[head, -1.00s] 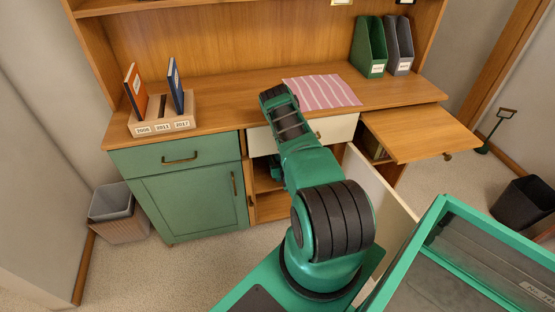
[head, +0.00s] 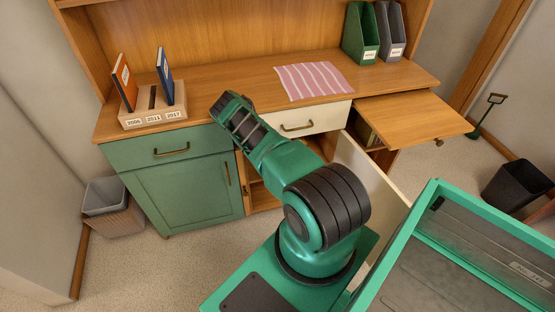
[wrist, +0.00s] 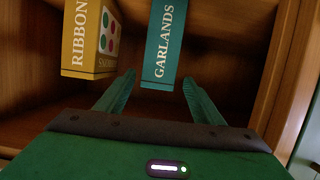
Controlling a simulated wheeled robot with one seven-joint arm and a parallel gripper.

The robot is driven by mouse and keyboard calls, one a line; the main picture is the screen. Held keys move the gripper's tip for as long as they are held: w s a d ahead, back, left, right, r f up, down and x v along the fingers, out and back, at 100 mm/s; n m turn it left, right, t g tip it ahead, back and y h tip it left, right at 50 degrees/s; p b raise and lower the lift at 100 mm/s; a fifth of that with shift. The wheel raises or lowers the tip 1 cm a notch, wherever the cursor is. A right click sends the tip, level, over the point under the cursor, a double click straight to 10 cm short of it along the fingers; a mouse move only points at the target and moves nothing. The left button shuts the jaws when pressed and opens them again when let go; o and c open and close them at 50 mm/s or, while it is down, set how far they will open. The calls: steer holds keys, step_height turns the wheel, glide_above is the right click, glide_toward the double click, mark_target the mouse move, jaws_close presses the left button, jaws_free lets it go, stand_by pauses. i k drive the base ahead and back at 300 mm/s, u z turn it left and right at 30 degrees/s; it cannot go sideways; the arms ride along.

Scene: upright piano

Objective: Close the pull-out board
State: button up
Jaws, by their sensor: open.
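The pull-out board (head: 410,118) is a flat wooden panel at the right end of the desk. It sticks out from under the desktop toward me, with a small dark knob (head: 439,142) below its front edge. My gripper (wrist: 158,78) shows in the wrist view, with its two green fingers apart and nothing held. It faces into a wooden compartment, with a teal box labelled GARLANDS (wrist: 163,45) ahead between the fingers. In the head view my gripper is hidden behind my own arm, to the left of the board and apart from it.
A cream door (head: 372,180) stands open below the board's left side. A cream drawer (head: 300,122) and green cabinet (head: 185,190) look shut. A yellow RIBBON box (wrist: 90,40) stands left in the compartment. A black bin (head: 515,185) is on the floor at right.

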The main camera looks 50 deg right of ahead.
mark_target(414, 117)
steer(key=k, duration=1)
